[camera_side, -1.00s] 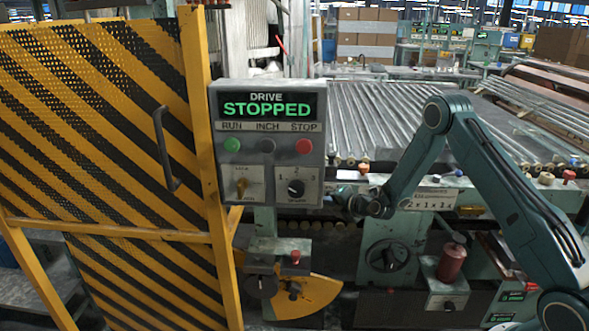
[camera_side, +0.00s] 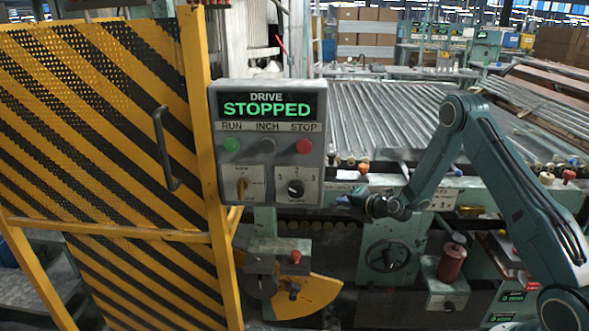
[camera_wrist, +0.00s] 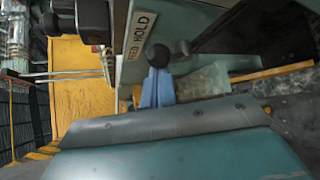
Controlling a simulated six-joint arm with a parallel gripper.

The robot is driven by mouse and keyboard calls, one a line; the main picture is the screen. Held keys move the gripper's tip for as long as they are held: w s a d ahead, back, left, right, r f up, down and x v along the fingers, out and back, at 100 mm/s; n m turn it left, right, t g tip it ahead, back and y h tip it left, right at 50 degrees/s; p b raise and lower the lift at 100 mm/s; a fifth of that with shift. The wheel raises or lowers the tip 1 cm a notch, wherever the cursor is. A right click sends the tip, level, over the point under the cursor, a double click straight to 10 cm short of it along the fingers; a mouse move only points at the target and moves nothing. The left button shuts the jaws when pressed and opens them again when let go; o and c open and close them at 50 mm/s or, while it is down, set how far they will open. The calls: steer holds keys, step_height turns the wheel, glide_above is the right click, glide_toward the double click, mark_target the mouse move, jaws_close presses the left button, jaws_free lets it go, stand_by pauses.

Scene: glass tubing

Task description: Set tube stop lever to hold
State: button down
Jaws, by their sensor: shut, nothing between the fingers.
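In the wrist view a small white plate (camera_wrist: 140,35) reads FEED at its lower end and HOLD at its upper end. A black ball knob (camera_wrist: 158,54), which looks like the tube stop lever's, shows just right of the plate. In the side view my gripper (camera_side: 345,201) is right of the control box, and the lever cannot be made out.
The control box (camera_side: 268,145) reads DRIVE STOPPED. A yellow-and-black striped guard (camera_side: 90,150) stands at the left. Glass tubes (camera_side: 360,115) lie on the conveyor behind my arm. A red canister (camera_side: 451,262) and a handwheel (camera_side: 388,257) are below it.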

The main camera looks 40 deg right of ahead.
steer(key=shift+s, duration=0.15)
stand_by(0.5)
steer(key=v, duration=0.7)
steer(key=shift+s, duration=0.2)
steer(key=shift+r, duration=0.1)
stand_by(0.3)
steer(key=s+a+r+m+g+y, duration=0.2)
steer(key=s+a+r+m, duration=0.1)
steer(key=a+r, duration=0.5)
steer(key=s+a+r+m+g+y, duration=0.2)
steer(key=s+a+r, duration=0.1)
steer(key=a+r, duration=0.5)
steer(key=s+a+r+m+g+h, duration=0.1)
steer(key=s+r+m, duration=0.3)
steer(key=s+m, duration=0.4)
steer(key=s+a+r+m+g+h, duration=0.1)
steer(key=s+m, duration=0.7)
steer(key=s, duration=1)
step_height(320, 180, up, 3)
steer(key=shift+r+m+g+h, duration=0.2)
steer(key=shift+m+g+h, duration=0.3)
steer(key=shift+g, duration=0.6)
